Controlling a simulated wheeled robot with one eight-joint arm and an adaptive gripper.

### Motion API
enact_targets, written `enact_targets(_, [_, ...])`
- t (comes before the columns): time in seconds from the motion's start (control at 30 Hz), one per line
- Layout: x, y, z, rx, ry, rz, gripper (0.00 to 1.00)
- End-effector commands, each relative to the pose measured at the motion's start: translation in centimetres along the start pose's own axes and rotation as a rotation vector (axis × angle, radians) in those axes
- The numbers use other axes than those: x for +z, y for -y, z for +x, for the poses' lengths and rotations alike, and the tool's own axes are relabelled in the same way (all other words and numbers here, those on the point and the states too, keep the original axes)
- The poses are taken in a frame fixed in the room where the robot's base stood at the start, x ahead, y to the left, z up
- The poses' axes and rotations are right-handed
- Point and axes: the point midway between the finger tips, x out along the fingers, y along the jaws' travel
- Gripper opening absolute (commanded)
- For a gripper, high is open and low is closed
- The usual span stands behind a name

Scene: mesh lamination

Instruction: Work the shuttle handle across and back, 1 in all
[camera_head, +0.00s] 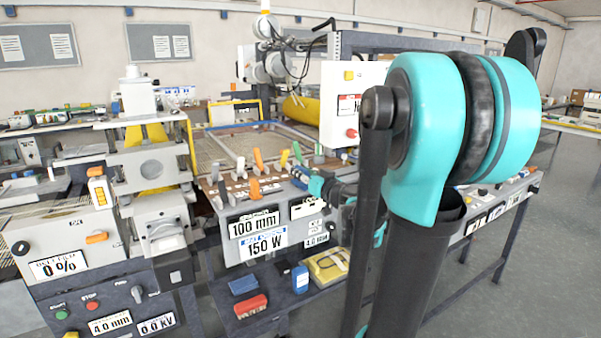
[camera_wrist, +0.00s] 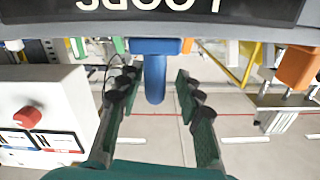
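A blue rounded handle (camera_wrist: 154,78) hangs from a grey plate edge in the wrist view, just under a dark label that reads upside down as "LOOPS". I cannot tell for certain that it is the shuttle handle. My gripper (camera_wrist: 154,98) is open, with one dark green finger on each side of the handle. A gap shows between the handle and each finger, so it is not gripped. In the head view my arm covers much of the bench front, and the fingertips are hard to make out there.
A grey box with a red knob (camera_wrist: 27,117) is at left in the wrist view, and an orange handle (camera_wrist: 298,66) at right. A lower shelf holds a red box (camera_head: 250,306).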

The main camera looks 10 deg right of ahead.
Motion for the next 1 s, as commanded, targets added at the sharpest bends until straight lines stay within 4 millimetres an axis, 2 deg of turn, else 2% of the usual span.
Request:
enact_targets(0.4, [0.1,0.0,-7.1,0.003,-0.001,0.000,0.36])
enact_targets(0.6, [0.1,0.0,-9.8,0.002,0.000,0.000,0.36])
enact_targets(0.8, [0.1,0.1,-11.0,-0.001,0.000,0.000,0.36])
enact_targets(1.0, [0.1,0.1,-11.2,-0.002,0.000,0.000,0.36])
